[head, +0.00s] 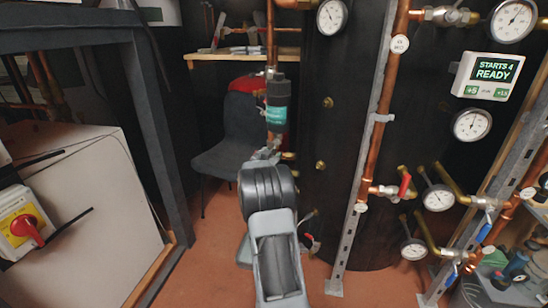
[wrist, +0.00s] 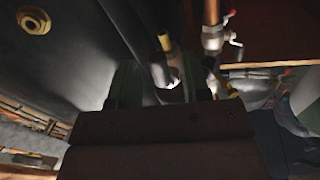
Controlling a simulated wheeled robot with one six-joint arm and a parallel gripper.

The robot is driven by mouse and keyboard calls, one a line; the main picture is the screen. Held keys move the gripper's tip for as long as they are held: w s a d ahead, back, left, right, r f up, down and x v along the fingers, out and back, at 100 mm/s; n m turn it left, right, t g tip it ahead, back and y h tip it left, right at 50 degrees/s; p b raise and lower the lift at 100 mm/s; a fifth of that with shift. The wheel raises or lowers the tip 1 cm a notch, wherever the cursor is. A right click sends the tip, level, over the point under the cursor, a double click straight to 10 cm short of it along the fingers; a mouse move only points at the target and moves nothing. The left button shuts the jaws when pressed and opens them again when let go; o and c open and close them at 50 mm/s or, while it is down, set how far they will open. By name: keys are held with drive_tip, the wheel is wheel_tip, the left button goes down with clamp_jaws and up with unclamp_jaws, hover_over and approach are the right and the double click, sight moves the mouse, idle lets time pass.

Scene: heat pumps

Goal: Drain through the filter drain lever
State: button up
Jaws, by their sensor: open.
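The filter (head: 277,104), a black cylinder with a teal label, hangs upright on a copper pipe at the top centre of the head view. Below it are small metal fittings (head: 268,152), partly hidden by my arm; I cannot pick out the drain lever there. In the wrist view my gripper (wrist: 160,82) is open, its two dark fingers apart. A grey fitting with a brass-coloured end (wrist: 165,42) shows between and beyond the fingertips. I cannot tell whether the fingers touch it. In the head view my arm hides the gripper.
A large black tank (head: 335,130) stands close to the right, with brass bosses. A dark chair (head: 228,140) is behind on the left. Copper pipes with gauges and a red-handled valve (head: 404,186) are at right. Red floor (head: 215,240) is open left of my arm.

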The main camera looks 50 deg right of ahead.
drive_tip(key=shift+w+d, duration=0.25)
drive_tip(key=shift+d, duration=0.45)
drive_tip(key=shift+c, duration=0.4)
clamp_jaws()
